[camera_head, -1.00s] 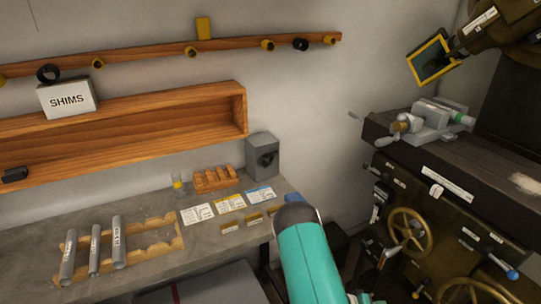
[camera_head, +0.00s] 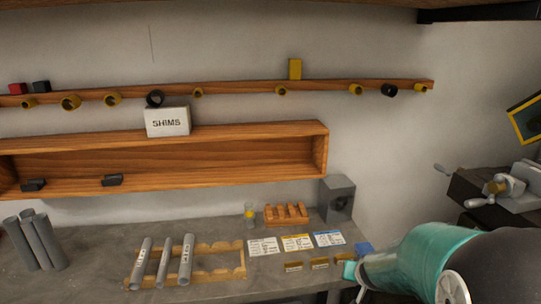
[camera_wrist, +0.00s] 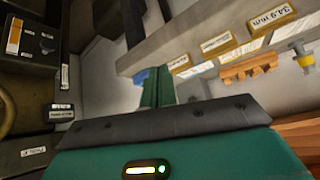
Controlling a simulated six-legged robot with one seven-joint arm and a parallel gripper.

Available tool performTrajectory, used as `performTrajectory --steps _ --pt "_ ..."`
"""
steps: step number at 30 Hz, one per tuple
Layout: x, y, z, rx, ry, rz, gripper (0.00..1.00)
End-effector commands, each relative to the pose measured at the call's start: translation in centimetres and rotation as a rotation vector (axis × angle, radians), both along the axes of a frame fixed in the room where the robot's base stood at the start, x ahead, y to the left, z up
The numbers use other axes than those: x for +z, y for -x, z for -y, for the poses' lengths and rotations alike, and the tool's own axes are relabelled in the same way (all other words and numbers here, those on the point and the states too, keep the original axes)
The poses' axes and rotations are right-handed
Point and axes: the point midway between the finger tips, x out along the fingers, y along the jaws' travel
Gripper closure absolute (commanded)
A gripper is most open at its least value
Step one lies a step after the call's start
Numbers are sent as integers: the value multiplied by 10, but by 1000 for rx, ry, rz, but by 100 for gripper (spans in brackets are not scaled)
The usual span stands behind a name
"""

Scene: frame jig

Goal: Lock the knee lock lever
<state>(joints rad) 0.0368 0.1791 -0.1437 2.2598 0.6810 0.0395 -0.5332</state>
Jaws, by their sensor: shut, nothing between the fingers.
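I cannot pick out the knee lock lever in either current view. Only part of the dark milling machine (camera_head: 466,190) shows, at the right edge of the head view. Its dark, labelled side (camera_wrist: 40,130) fills the left of the wrist view, with small white labels too blurred to read. My gripper (camera_wrist: 158,75) shows in the wrist view as two teal fingers closed together with nothing between them. It points toward the bench front and the gap beside the machine, apart from the machine. In the head view my teal arm reaches in at the lower right.
A grey vise (camera_head: 512,197) with a crank handle sits on the machine table. The bench (camera_head: 90,275) holds tubes in a wooden rack (camera_head: 240,262), paper cards (camera_head: 298,243), a wooden block (camera_head: 287,214) and a grey box (camera_head: 338,198). A wooden shelf (camera_head: 225,133) hangs above.

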Motion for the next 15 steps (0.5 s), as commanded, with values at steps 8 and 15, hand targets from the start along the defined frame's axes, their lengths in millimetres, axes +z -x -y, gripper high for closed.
performTrajectory --steps 8,15 --pt "89 60 -65 187 -89 -8 100" --pt "136 137 -93 289 -72 -74 100"
